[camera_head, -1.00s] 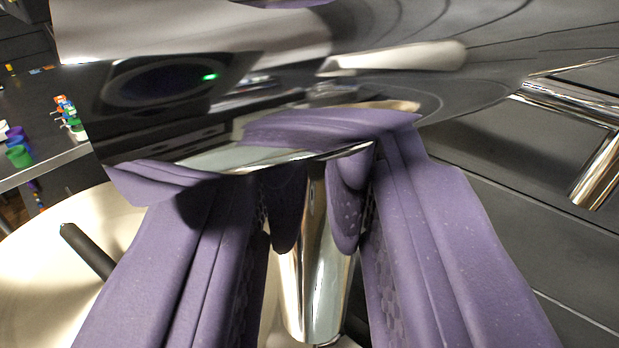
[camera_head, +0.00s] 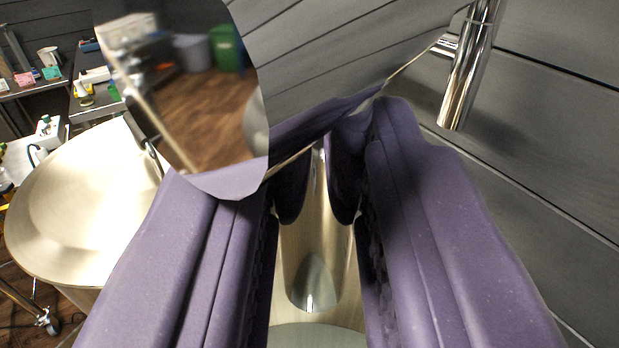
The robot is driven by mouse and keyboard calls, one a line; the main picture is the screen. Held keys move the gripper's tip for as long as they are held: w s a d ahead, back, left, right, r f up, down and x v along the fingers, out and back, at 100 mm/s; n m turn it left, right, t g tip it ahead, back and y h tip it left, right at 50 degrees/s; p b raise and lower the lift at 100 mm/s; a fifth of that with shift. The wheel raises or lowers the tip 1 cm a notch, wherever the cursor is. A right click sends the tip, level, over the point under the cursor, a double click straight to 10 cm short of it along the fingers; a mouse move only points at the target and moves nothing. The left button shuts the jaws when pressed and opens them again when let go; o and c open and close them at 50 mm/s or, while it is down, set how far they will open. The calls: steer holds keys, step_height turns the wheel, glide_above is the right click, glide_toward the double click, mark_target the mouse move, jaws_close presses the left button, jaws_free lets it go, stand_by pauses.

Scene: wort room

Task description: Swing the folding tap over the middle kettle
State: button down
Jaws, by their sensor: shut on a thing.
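My gripper (camera_head: 318,190) reaches in from the bottom with its two purple fingers closed around a polished chrome piece of the folding tap (camera_head: 312,255). The held piece hangs down between the fingers like a short tube. A large mirror-bright surface (camera_head: 195,95) lies across the top, just beyond the fingertips; it reflects the room, and I cannot tell its full shape. A kettle with a pale, shallow cone lid (camera_head: 85,200) stands at the left. Pale metal (camera_head: 318,338) shows below the tube. I cannot tell which kettle is the middle one.
A chrome pipe (camera_head: 467,75) stands out at the upper right by the grey panelled wall (camera_head: 560,130). A dark bench (camera_head: 92,97) with small items is at the far left. A caster (camera_head: 47,322) stands on wooden floor at lower left.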

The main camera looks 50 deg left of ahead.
steer(key=shift+w+d+r, duration=0.35)
steer(key=shift+d+r, duration=0.05)
steer(key=shift+d, duration=0.2)
steer(key=c, duration=1.1)
jaws_free()
steer(key=shift+w+a, duration=0.1)
steer(key=shift+w, duration=0.05)
steer(key=shift+o, duration=0.4)
steer(key=shift+w+a+f, duration=0.1)
steer(key=shift+w+a, duration=0.05)
steer(key=shift+w, duration=0.05)
steer(key=shift+s, duration=0.1)
steer(key=shift+f, duration=0.15)
